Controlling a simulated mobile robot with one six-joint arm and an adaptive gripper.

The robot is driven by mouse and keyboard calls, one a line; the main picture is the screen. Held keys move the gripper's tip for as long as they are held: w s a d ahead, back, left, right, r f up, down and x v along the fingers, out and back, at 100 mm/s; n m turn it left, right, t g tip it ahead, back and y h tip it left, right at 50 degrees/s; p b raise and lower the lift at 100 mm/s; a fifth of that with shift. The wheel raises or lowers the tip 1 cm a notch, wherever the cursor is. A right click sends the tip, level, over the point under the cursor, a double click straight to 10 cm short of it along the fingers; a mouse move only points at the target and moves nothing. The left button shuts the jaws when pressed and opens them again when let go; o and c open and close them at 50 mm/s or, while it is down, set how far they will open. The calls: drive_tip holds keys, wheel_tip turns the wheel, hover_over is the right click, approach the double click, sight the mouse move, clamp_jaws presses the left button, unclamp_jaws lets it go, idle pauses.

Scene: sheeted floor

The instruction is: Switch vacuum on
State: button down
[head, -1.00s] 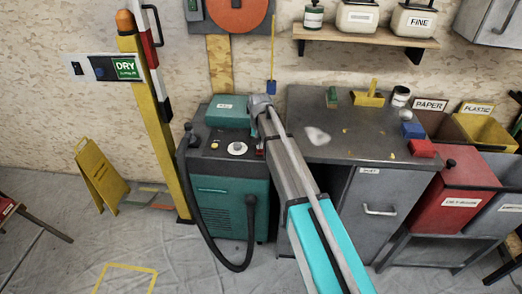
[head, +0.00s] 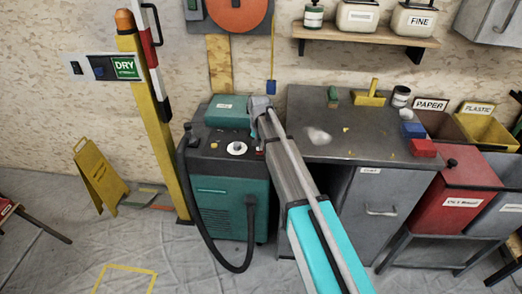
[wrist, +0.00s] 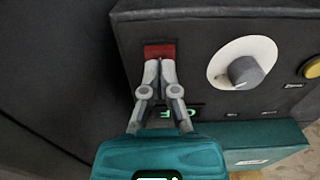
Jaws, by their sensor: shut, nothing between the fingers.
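The vacuum (head: 232,205) is a teal and dark grey cabinet with a black hose, standing against the wall in the head view. Its dark top panel (wrist: 205,45) fills much of the wrist view. A red rocker switch (wrist: 160,50) sits on this panel, left of a white dial with a grey knob (wrist: 243,71). My gripper (wrist: 159,67) is shut and empty, with its fingertips at the lower edge of the red switch. They overlap the switch in the picture; I cannot tell if they press it. Lettering below the switch is partly hidden by the fingers.
A grey workbench (head: 330,150) with small blocks stands right of the vacuum. A yellow post (head: 160,150) with a sign stands to its left, near a yellow floor sign (head: 100,178). A red bin (head: 462,185) is further right.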

sight(260, 152)
drive_tip(key=shift+f+b, duration=0.7)
drive_tip(key=shift+f, duration=0.05)
idle(0.7)
drive_tip(key=shift+r, duration=0.15)
drive_tip(key=shift+r+p, duration=3.4)
drive_tip(key=shift+p, duration=0.15)
